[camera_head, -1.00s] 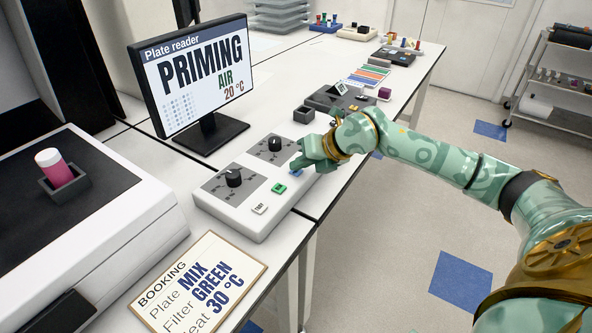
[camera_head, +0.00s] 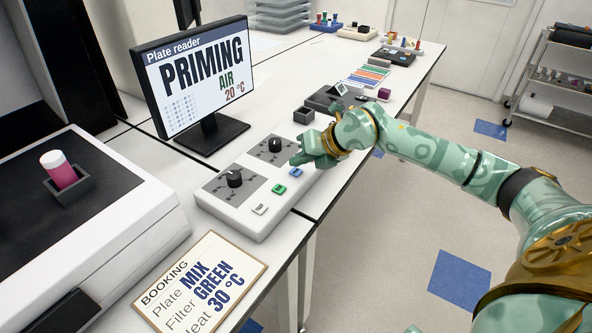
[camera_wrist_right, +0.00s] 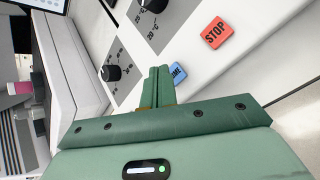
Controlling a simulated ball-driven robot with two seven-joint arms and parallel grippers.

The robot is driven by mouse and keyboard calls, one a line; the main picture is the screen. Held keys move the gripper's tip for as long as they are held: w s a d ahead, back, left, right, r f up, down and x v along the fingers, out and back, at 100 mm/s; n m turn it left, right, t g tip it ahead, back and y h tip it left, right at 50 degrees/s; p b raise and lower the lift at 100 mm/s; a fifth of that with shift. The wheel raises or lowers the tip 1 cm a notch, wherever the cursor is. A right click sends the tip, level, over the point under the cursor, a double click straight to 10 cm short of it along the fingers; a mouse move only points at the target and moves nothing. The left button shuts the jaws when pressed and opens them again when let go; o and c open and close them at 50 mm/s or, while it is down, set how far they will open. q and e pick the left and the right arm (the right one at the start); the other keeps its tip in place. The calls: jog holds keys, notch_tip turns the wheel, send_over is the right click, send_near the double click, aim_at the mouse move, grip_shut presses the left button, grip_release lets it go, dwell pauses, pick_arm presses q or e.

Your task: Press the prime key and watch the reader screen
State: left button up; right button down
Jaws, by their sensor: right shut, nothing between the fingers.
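The reader screen (camera_head: 195,75) reads "Plate reader", "PRIMING", "AIR" and "20 °C". The white control panel (camera_head: 235,212) stands in front of it, with two black dials and several keys. The blue key (camera_head: 296,172) is in clear sight in the head view. In the wrist view the blue key (camera_wrist_right: 178,72) is partly hidden by my fingers, and only the end of its label shows. My right gripper (camera_head: 297,159) is shut and empty, just behind and above the blue key, apart from it. Its closed fingers (camera_wrist_right: 160,72) also show in the wrist view.
A green key (camera_head: 279,188) and a white key (camera_head: 260,208) sit nearer on the panel. A red STOP key (camera_wrist_right: 215,32) shows in the wrist view. A booking card (camera_head: 198,283) reads MIX, GREEN, 30 °C. A pink-filled vial (camera_head: 60,170) stands at left.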

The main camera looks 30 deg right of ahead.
aim_at(300, 173)
jog(key=shift+r+p, duration=1.95)
jog(key=shift+r, duration=0.7)
jog(key=shift+f, duration=0.1)
